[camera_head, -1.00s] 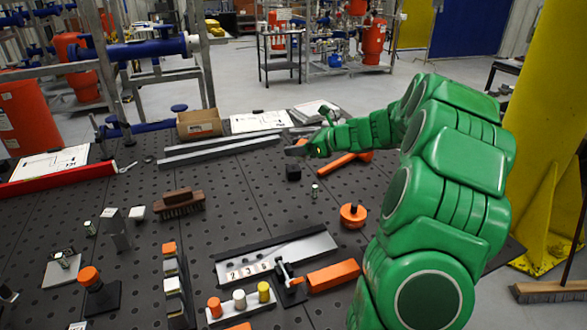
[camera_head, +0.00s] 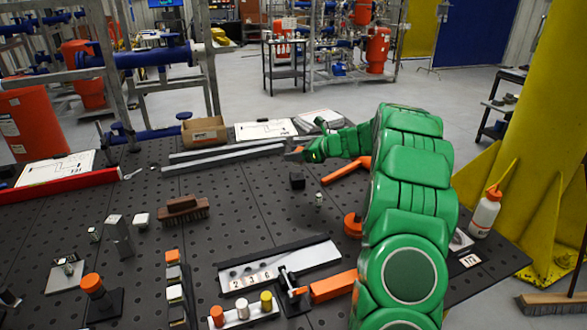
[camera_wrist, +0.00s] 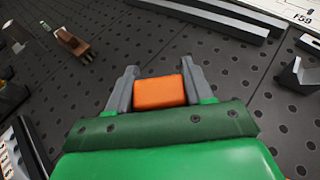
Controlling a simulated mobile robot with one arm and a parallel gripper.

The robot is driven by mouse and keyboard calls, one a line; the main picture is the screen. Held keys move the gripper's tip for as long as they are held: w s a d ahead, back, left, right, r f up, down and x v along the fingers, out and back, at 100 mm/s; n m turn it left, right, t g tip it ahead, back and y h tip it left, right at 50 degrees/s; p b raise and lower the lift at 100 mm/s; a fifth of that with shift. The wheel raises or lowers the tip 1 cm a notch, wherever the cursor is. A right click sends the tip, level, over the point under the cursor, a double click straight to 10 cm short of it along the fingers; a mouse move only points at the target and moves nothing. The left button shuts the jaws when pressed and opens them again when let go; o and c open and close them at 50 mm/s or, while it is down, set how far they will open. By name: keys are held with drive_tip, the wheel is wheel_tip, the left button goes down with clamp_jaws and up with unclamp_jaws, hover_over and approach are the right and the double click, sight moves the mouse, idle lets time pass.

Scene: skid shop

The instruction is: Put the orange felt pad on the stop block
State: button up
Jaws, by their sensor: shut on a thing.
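My gripper (camera_wrist: 158,80) is shut on an orange block-like piece, the orange felt pad (camera_wrist: 160,93), which sits between the two grey fingers in the wrist view. In the head view my gripper (camera_head: 293,154) is at the far middle of the perforated table, by the end of the grey bars; the pad is hardly visible there. I cannot tell surely which piece is the stop block. An upright grey block (camera_head: 117,237) stands at the left, and a row of small blocks (camera_head: 175,291), one with an orange top, stands at front left.
A brown brush (camera_head: 183,209), a numbered plate (camera_head: 300,262) and a rack of coloured pegs (camera_head: 241,316) stand on the table. Long grey bars (camera_head: 222,157) lie behind. The centre-left table is mostly clear.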

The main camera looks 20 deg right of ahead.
hover_over(294, 175)
drive_tip(key=shift+a+f, duration=0.15)
drive_tip(key=shift+f, duration=4.05)
drive_tip(key=o, duration=1)
drive_tip(key=shift+f, duration=0.1)
drive_tip(key=shift+o, duration=0.2)
drive_tip(key=shift+s+r, duration=0.1)
drive_tip(key=shift+r, duration=0.1)
drive_tip(key=v, duration=1.2)
drive_tip(key=shift+f, duration=0.2)
